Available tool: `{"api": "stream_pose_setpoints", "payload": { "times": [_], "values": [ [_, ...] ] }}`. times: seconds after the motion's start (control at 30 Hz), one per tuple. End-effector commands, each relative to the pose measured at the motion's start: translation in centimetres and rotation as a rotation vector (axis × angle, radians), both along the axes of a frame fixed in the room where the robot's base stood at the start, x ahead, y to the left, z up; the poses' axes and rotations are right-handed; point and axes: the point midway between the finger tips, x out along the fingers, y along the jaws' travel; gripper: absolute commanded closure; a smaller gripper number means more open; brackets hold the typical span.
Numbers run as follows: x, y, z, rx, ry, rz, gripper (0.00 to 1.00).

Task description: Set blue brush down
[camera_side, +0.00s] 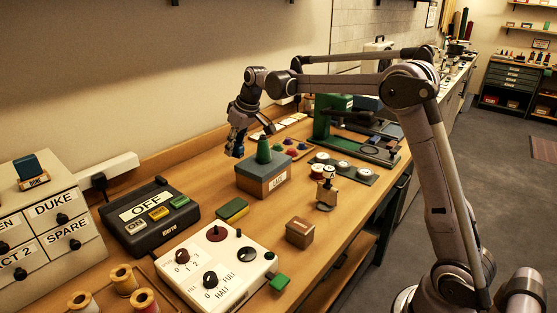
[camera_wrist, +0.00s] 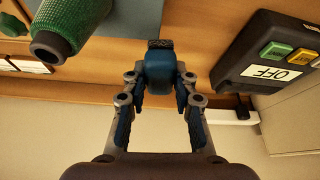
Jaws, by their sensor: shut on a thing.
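My gripper (camera_side: 237,140) hangs above the table near the wall, left of the grey-and-wood box with the green cone. In the wrist view my gripper (camera_wrist: 160,88) is shut on the blue brush (camera_wrist: 160,68), its two fingers on either side of the blue body. The brush's dark end (camera_wrist: 160,44) points away from the palm. In the side view the brush is hard to tell from the blue-grey fingers. I cannot tell whether it touches the table.
A green cone (camera_side: 264,152) stands on the labelled box (camera_side: 262,178) close beside my gripper. A dark OFF switch box (camera_side: 150,215) and a white dial panel (camera_side: 222,265) stand nearer the front. A bare wood strip (camera_side: 195,165) lies left of my gripper.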

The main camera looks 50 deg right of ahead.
Motion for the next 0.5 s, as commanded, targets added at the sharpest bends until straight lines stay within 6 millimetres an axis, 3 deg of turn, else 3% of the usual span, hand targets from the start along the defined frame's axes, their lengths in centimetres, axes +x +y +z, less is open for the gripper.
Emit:
{"api": "stream_pose_setpoints", "payload": {
  "times": [0.2, 0.5],
  "values": [
    [0.0, 0.0, 4.9, 0.000, 0.000, 0.000, 1.00],
    [0.0, 0.0, 9.4, 0.000, 0.000, 0.000, 1.00]
  ]
}}
